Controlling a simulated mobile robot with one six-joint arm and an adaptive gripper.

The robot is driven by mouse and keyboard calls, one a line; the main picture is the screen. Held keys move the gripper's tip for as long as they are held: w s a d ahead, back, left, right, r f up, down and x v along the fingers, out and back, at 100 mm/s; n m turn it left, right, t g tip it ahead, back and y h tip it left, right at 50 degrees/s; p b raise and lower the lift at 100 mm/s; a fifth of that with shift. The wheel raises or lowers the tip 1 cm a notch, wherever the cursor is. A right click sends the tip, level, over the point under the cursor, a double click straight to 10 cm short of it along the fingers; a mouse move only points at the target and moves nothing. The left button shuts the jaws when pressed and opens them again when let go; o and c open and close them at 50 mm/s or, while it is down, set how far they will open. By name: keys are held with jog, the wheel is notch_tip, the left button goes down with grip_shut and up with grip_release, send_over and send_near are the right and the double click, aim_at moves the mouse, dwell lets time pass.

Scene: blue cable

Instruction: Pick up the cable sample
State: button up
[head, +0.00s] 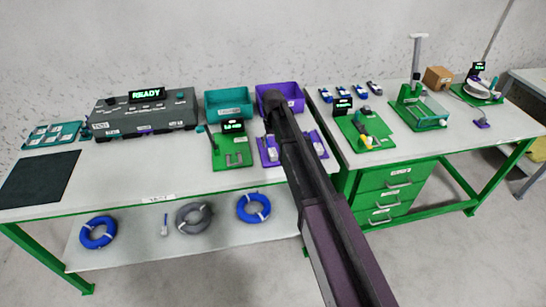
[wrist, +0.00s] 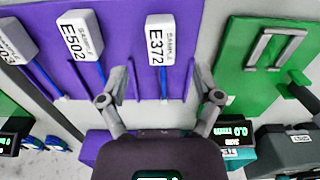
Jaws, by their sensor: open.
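Cable samples with white tags and thin blue cables lie on a purple board (wrist: 215,22) in the wrist view. The sample tagged E372 (wrist: 160,42) is near the middle, its blue cable running down between my fingers. The sample tagged E502 (wrist: 82,36) is to its left, and another white tag (wrist: 12,42) is cut off at the left edge. My gripper (wrist: 160,72) is open, one finger on each side of the E372 sample, with nothing held. In the head view my arm partly covers the purple board (head: 318,148), and the fingertips cannot be made out.
A green fixture (wrist: 265,60) with metal bars is right of the purple board; it also shows in the head view (head: 232,160). A teal bin (head: 228,105) and a purple bin (head: 285,95) stand behind. Blue coils (head: 98,232) lie on the lower shelf.

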aim_at(273, 151)
jog(key=shift+f, duration=0.1)
jog(key=shift+a+f+b, duration=0.1)
jog(key=shift+f+b, duration=2.45)
jog(key=shift+b, duration=0.05)
grip_shut()
